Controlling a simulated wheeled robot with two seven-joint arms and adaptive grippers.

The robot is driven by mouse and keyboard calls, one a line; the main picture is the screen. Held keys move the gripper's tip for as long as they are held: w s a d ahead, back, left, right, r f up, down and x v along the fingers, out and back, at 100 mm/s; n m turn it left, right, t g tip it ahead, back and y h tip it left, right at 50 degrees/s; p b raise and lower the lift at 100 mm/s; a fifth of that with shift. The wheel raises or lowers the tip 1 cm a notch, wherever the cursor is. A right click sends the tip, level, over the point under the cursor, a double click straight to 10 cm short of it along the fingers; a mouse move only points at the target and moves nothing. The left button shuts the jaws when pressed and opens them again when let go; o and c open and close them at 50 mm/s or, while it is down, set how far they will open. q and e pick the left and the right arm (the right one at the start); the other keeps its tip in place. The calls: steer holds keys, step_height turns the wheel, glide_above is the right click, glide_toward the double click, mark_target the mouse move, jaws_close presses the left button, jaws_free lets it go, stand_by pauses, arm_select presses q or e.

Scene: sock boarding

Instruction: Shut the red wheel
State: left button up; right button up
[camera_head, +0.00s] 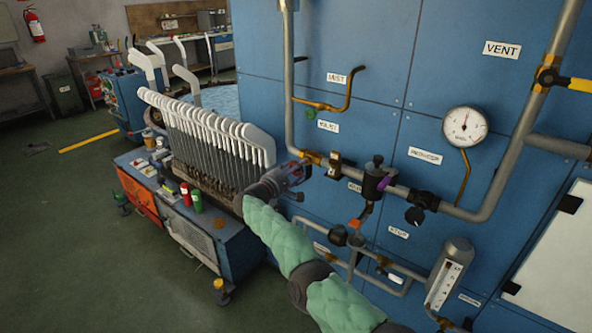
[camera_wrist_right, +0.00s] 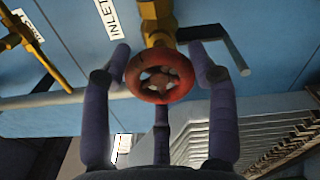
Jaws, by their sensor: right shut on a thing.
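The red wheel (camera_wrist_right: 160,91) is a small round handwheel with spokes. In the right wrist view it faces me on a brass valve body (camera_wrist_right: 160,25), below a label that reads INLET. My right gripper (camera_wrist_right: 159,62) is shut on the red wheel, with dark fingers along its left and right sides and a third finger below. In the head view my right gripper (camera_head: 297,172) is at the blue panel's left part, at the end of my green-sleeved arm. The wheel is mostly hidden there by the gripper. My left gripper is in neither view.
A cart (camera_head: 190,225) with a rack of white sock boards (camera_head: 210,130) stands close left of the gripper. Green floor (camera_head: 60,230) is open at left.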

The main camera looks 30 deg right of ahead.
steer(key=shift+w+a+f, duration=0.2)
steer(key=shift+a+f, duration=0.05)
steer(key=shift+f, duration=0.15)
steer(key=o, duration=1.1)
steer(key=shift+o, duration=0.3)
steer(key=shift+w+f, duration=0.15)
steer(key=shift+w, duration=0.1)
steer(key=shift+s+r, duration=0.1)
steer(key=shift+r, duration=0.15)
steer(key=v, duration=1.2)
